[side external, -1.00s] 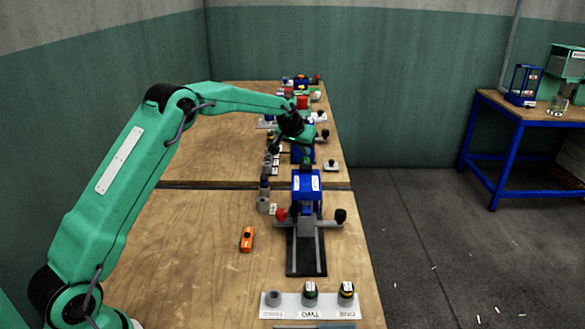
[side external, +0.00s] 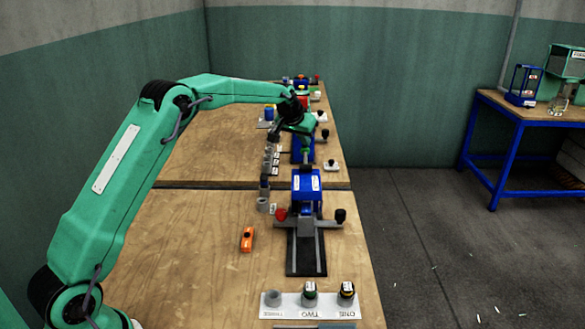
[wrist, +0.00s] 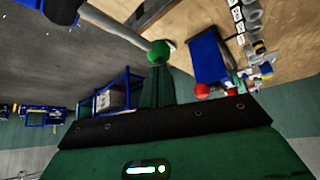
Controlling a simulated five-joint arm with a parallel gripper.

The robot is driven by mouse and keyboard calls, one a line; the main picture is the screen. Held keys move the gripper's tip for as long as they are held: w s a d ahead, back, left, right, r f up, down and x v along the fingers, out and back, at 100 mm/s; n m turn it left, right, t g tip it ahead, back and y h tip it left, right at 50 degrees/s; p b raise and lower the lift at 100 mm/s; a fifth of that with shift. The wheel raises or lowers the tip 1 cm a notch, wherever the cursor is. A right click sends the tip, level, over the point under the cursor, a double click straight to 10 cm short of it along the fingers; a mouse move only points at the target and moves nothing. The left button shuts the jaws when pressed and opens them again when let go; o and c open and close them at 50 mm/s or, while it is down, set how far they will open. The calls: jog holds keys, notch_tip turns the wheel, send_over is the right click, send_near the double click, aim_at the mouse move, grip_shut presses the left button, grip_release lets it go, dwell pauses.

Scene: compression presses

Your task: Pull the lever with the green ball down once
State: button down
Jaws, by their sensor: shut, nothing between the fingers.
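The lever's green ball (wrist: 159,51) shows in the wrist view at the end of a grey rod (wrist: 115,30) that runs to the upper left. My gripper (wrist: 158,76) is shut and empty. Its fingertips are just below the ball in the picture; I cannot tell whether they touch it. In the side view my gripper (side external: 302,140) points down over the row of presses, behind the nearest blue press (side external: 307,190). The green ball is hard to tell from my green gripper there.
The nearest press has a red ball (side external: 281,214) and a black ball (side external: 340,215). An orange object (side external: 247,239) lies to its left. A white holder (side external: 308,305) is at the front. Small grey parts line the left of the presses. The table's left side is clear.

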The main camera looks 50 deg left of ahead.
aim_at(304, 149)
notch_tip(304, 149, up, 9)
dwell(1.5)
dwell(0.3)
jog(key=s+d+r+m, duration=0.1)
jog(key=s+d+r, duration=0.2)
jog(key=s, duration=0.4)
jog(key=s+d+r+h, duration=0.1)
jog(key=s+d+r, duration=0.1)
jog(key=s+d, duration=0.35)
jog(key=s+d+r+m, duration=0.1)
jog(key=s+d+r, duration=0.15)
jog(key=s, duration=0.65)
jog(key=s+d+f, duration=0.1)
jog(key=s+f, duration=0.2)
jog(key=s, duration=0.5)
jog(key=s+d+f, duration=0.2)
jog(key=s+f, duration=0.1)
jog(key=s, duration=0.5)
jog(key=s+d+f+m+g, duration=0.1)
jog(key=s+f, duration=0.2)
jog(key=s, duration=0.5)
jog(key=shift+s+d+f+h, duration=0.2)
jog(key=shift+s+f+h, duration=0.1)
jog(key=shift+s, duration=0.05)
